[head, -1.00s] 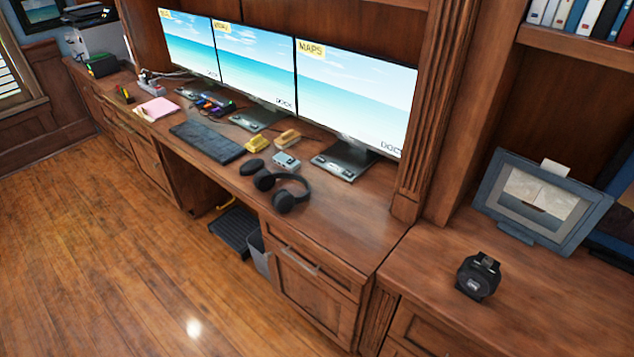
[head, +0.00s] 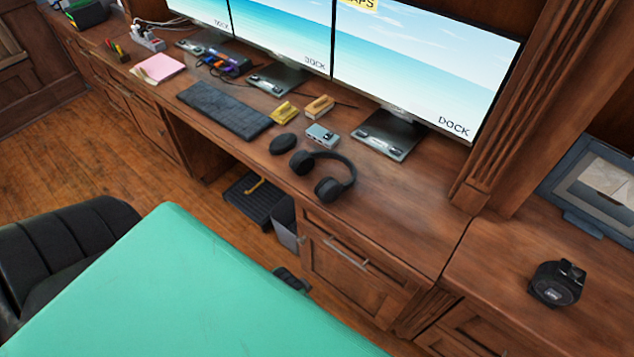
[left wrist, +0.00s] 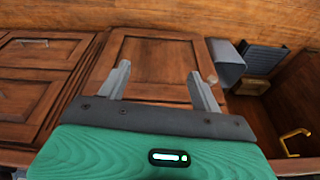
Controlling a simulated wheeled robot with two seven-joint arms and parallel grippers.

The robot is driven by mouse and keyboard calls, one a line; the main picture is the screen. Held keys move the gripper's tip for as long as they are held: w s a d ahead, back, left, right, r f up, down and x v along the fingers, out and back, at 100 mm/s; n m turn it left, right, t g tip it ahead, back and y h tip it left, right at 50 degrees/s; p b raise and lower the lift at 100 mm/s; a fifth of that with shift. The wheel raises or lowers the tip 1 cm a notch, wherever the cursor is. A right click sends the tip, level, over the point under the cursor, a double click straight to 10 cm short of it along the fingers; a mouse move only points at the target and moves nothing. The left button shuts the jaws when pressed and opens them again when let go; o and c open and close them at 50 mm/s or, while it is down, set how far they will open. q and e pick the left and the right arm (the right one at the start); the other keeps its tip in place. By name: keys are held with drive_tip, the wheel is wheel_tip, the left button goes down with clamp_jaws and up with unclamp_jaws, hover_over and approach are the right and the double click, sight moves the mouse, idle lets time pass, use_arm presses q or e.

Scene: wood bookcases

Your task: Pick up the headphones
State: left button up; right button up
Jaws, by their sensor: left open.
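The black over-ear headphones (head: 322,175) lie on the wooden desk near its front edge, below the right monitor. A black mouse (head: 283,144) is just left of them, and a small grey box (head: 321,136) lies behind. In the left wrist view my left gripper (left wrist: 158,72) is open and empty, its two grey fingers apart in front of the cabinet doors. The headphones do not show in that view. In the head view my green arm covers the lower middle, in front of the desk, and the gripper's fingers cannot be made out. My right gripper is not seen.
A keyboard (head: 225,110), two yellowish blocks and monitor stands (head: 388,135) occupy the desk behind and left. Desk to the right of the headphones is clear. A bin (head: 284,222) stands under the desk. A black device (head: 557,283) sits on the right counter.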

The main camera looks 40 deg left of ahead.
use_arm(q)
drive_tip(key=w+r+v, duration=0.1)
drive_tip(key=w+v, duration=0.2)
drive_tip(key=v, duration=0.9)
drive_tip(key=w+d+r+m+h, duration=0.2)
drive_tip(key=w+d+r, duration=0.25)
drive_tip(key=w, duration=0.25)
wheel_tip(320, 180, up, 10)
drive_tip(key=g+y, duration=0.2)
drive_tip(key=g, duration=0.1)
hover_over(331, 181)
drive_tip(key=f, duration=0.4)
drive_tip(key=f+p, duration=0.1)
drive_tip(key=f, duration=0.2)
drive_tip(key=shift+w+d+f, duration=0.15)
drive_tip(key=shift+w+f, duration=0.05)
drive_tip(key=shift+f, duration=0.15)
wheel_tip(331, 181, down, 4)
drive_tip(key=shift+s+f+p, duration=0.1)
drive_tip(key=shift+s+p, duration=0.05)
drive_tip(key=shift+p, duration=0.4)
drive_tip(key=shift+f, duration=0.6)
drive_tip(key=c, duration=1.2)
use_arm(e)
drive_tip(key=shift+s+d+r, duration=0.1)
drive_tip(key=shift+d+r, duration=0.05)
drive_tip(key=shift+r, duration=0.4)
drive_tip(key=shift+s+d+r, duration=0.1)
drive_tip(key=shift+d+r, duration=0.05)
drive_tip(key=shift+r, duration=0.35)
